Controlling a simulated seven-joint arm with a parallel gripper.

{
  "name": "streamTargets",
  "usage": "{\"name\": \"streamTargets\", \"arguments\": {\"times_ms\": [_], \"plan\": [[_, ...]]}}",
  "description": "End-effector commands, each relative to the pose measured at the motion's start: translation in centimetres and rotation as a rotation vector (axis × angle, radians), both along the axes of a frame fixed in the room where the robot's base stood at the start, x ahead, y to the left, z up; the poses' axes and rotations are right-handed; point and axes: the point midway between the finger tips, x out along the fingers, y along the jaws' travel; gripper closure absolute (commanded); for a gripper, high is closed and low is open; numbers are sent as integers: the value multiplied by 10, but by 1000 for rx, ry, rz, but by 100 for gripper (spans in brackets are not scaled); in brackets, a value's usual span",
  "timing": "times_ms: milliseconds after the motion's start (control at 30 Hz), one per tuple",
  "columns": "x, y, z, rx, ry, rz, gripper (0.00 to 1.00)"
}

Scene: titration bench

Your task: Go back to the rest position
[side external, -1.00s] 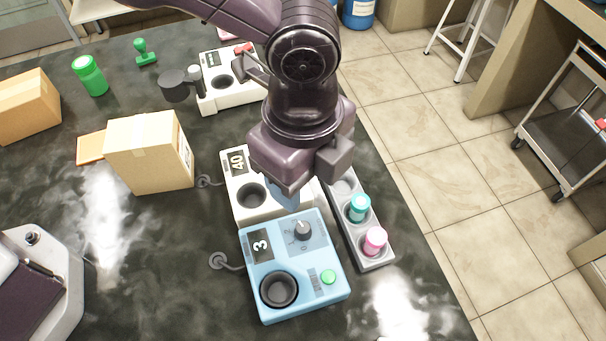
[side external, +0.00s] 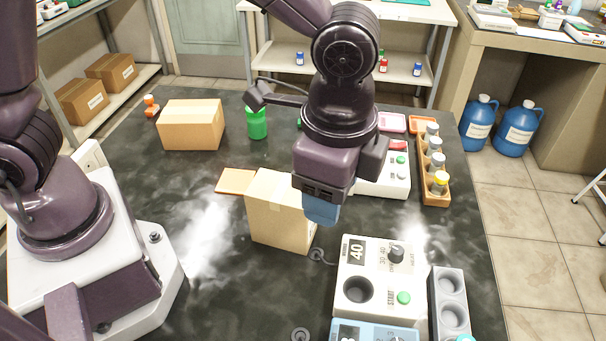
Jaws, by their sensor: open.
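My gripper (side external: 320,212) points down in the middle of the view, with no object visible in it. Its blue finger part overlaps the right edge of a cardboard box (side external: 278,215); the finger gap is not clear from this side. It appears above the dark bench (side external: 220,290), beyond the white heater (side external: 377,265) marked 40. The blue device (side external: 375,333) marked 3 is cut off by the bottom edge.
A grey rack (side external: 448,290) stands right of the white heater. Another white device (side external: 385,180) and an orange rack of vials (side external: 435,185) stand behind. A green bottle (side external: 257,123) and another cardboard box (side external: 190,124) are at the back left.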

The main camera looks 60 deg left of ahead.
Motion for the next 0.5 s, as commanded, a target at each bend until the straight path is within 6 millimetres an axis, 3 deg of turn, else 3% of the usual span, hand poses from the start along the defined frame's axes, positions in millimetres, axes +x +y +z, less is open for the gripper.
{"name": "streamTargets", "arguments": {"times_ms": [33,200,400,500], "plan": [[-2,25,16,-8,-34,102,48],[-21,96,51,-61,-123,426,48],[-57,162,78,-168,-235,754,48],[-75,185,87,-225,-294,868,48]]}}
